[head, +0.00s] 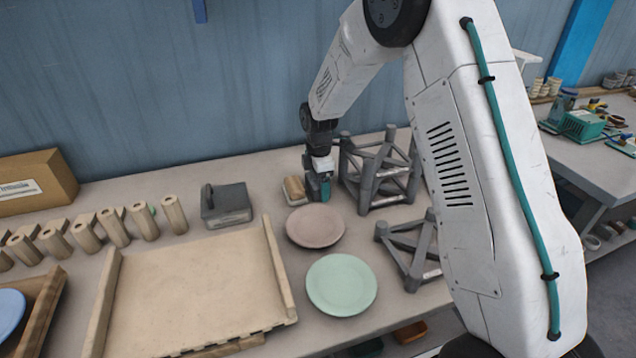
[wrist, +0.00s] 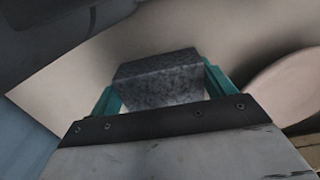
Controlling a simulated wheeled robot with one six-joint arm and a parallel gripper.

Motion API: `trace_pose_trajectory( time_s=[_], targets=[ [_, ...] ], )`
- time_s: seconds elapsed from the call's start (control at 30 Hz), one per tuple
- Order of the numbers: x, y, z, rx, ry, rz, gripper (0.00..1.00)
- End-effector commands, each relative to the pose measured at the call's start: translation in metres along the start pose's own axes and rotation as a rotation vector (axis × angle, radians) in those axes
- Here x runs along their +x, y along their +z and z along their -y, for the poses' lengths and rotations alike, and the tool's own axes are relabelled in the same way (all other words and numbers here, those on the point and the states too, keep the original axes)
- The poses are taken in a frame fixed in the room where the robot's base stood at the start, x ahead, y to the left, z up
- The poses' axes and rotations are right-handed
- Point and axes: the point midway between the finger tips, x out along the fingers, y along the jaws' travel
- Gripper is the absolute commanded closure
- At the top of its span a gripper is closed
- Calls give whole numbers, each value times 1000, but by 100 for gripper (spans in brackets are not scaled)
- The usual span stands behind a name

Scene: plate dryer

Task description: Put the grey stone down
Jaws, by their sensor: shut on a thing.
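The grey stone (wrist: 158,78) is a speckled block between the two teal fingers of my gripper (head: 319,188), which is shut on it. In the wrist view the stone shows against the pale bench top. Whether it touches the bench I cannot tell. In the head view my gripper points down at the back of the bench, behind the pinkish-brown plate (head: 315,227) and left of a grey rack (head: 375,190). The stone cannot be made out in the head view.
A small block with a wooden top (head: 294,188) is close left of my gripper. A green plate (head: 341,285), a second grey rack (head: 410,255), a dark grey box (head: 226,206) and a wooden tray (head: 190,290) stand around. Wooden pegs line the left.

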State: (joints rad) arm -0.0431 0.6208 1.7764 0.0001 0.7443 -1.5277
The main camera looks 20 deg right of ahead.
Motion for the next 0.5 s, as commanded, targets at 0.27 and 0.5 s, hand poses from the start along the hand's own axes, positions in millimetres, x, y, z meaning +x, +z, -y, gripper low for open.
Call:
trace_pose_trajectory(
  time_s=[0.27, 0.5],
  targets=[
    [3, 0, 0, -1, -1, 0, 0],
    [1, -1, 0, -1, 0, 0, 0]
  ],
)
